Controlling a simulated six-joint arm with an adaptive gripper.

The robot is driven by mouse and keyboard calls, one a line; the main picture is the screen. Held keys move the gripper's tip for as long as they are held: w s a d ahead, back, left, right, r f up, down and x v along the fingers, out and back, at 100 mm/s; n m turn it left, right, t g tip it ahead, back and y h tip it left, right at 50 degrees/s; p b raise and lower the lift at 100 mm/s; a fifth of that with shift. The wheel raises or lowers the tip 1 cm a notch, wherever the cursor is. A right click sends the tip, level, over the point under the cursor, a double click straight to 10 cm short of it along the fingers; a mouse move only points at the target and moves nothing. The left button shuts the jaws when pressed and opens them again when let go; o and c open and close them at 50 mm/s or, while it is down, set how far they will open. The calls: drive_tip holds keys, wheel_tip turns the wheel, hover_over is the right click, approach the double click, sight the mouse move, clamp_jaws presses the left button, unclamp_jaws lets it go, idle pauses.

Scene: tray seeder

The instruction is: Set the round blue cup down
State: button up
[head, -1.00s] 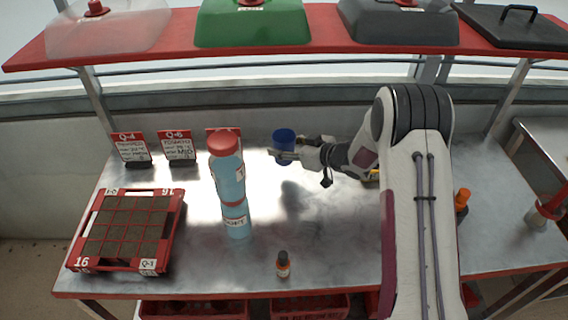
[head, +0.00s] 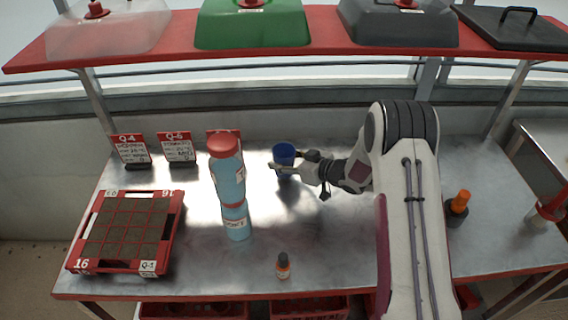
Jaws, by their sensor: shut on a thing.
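The round blue cup (head: 284,153) is upright toward the back middle of the metal table. My gripper (head: 283,168) reaches in from the right and is shut on the cup, with its fingers around the lower part. The cup's lower part is partly hidden by the fingers. The cup is low over the table, and I cannot tell whether its base touches the surface.
A tall light-blue bottle with a red cap (head: 230,185) stands left of the cup. A red seed tray (head: 124,232) lies at the left, with sign cards (head: 131,150) behind it. A small brown bottle (head: 283,266) stands near the front edge. An orange-topped bottle (head: 458,207) stands right.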

drive_tip(key=shift+f, duration=0.8)
drive_tip(key=shift+f, duration=0.1)
drive_tip(key=o, duration=1.1)
drive_tip(key=shift+d, duration=0.1)
drive_tip(key=shift+v, duration=6)
